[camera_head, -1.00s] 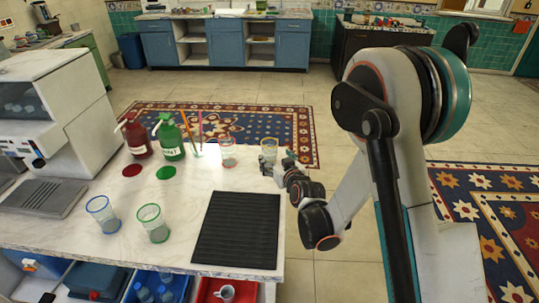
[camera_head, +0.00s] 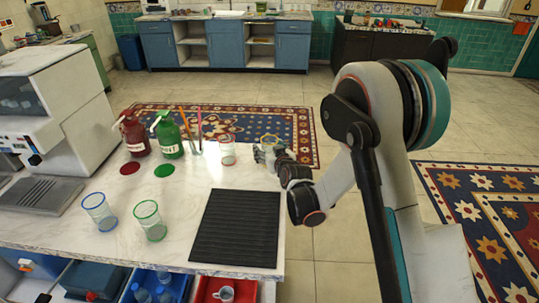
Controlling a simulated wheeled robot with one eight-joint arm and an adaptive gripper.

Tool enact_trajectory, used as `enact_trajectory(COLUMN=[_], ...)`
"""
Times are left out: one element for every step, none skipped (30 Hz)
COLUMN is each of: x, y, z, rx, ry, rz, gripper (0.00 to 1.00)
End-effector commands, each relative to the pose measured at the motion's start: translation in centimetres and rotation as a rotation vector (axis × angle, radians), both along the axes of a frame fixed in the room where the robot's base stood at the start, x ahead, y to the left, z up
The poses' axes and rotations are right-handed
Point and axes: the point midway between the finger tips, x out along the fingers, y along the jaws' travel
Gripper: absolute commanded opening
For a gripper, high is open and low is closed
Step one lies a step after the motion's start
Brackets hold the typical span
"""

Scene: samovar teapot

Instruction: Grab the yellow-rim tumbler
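The yellow-rim tumbler (camera_head: 270,139) is a clear glass at the back right edge of the white counter. Its lower part is hidden by my gripper. My gripper (camera_head: 263,153) reaches in from the right and overlaps the front of the tumbler. The fingers are small and partly merged with the glass, so I cannot tell whether they are closed on it. The tumbler looks upright.
A red-rim tumbler (camera_head: 227,151) stands just left of my gripper. A green bottle (camera_head: 169,139), a red bottle (camera_head: 136,137) and a glass with sticks (camera_head: 196,143) stand further left. Blue-rim (camera_head: 99,211) and green-rim tumblers (camera_head: 149,220) and a black mat (camera_head: 237,229) are nearer.

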Motion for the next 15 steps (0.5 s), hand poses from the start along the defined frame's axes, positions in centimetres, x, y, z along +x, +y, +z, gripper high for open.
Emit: enact_trajectory(x=[-0.01,-0.01,-0.01,-0.02,-0.02,-0.02,-0.02,-0.02,-0.02,-0.02,-0.02,-0.03,-0.03,-0.02,-0.03], y=[0.0,0.0,0.0,-0.01,-0.01,-0.01,-0.01,-0.01,-0.01,-0.01,-0.01,-0.01,-0.01,-0.02,-0.02], z=[0.0,0.0,0.0,0.0,0.0,0.0,0.0,0.0,0.0,0.0,0.0,0.0,0.0,0.01,0.06], rx=[0.0,0.0,0.0,0.0,0.0,0.0,0.0,0.0,0.0,0.0,0.0,0.0,0.0,0.0,0.0], ry=[0.0,0.0,0.0,0.0,0.0,0.0,0.0,0.0,0.0,0.0,0.0,0.0,0.0,0.0,0.0], rz=[0.0,0.0,0.0,0.0,0.0,0.0,0.0,0.0,0.0,0.0,0.0,0.0,0.0,0.0,0.0], gripper=[0.53,0.46,0.37,0.31,0.24,0.22,0.22,0.22,0.22,0.22,0.22,0.22,0.22,0.22,0.22])
